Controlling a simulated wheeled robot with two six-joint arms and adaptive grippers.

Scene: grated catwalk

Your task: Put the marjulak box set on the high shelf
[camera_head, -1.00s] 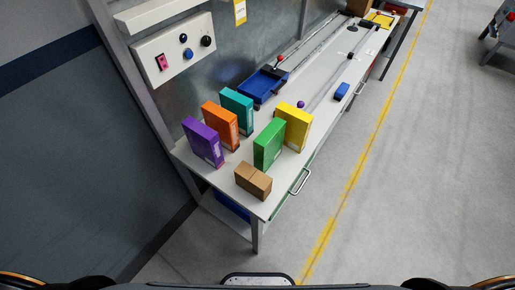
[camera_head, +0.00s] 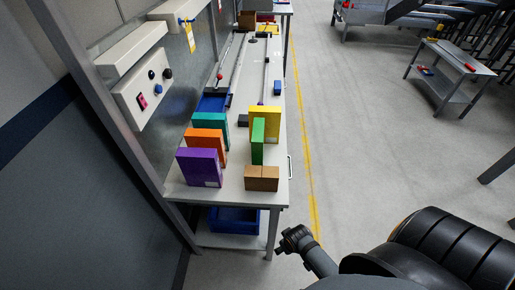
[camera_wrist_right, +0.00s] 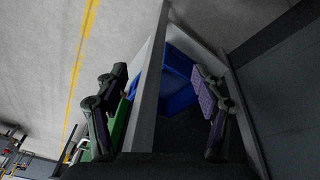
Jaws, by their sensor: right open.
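Several slim upright boxes stand on the workbench (camera_head: 232,183): purple (camera_head: 199,167), orange (camera_head: 205,143), teal (camera_head: 211,125), yellow (camera_head: 264,119) and green (camera_head: 258,140). I cannot read a name on any of them, so I cannot tell which is the marjulak box set. A pale ledge (camera_head: 128,48), possibly the high shelf, is on the wall side above a control panel (camera_head: 143,92). My right gripper (camera_head: 294,239) is low in front of the bench, apart from the boxes. In the right wrist view it is open (camera_wrist_right: 160,73) and empty. My left gripper is out of view.
A brown carton (camera_head: 262,178) sits at the bench's near edge, in front of the green box. A blue bin (camera_head: 234,220) is on the lower shelf.

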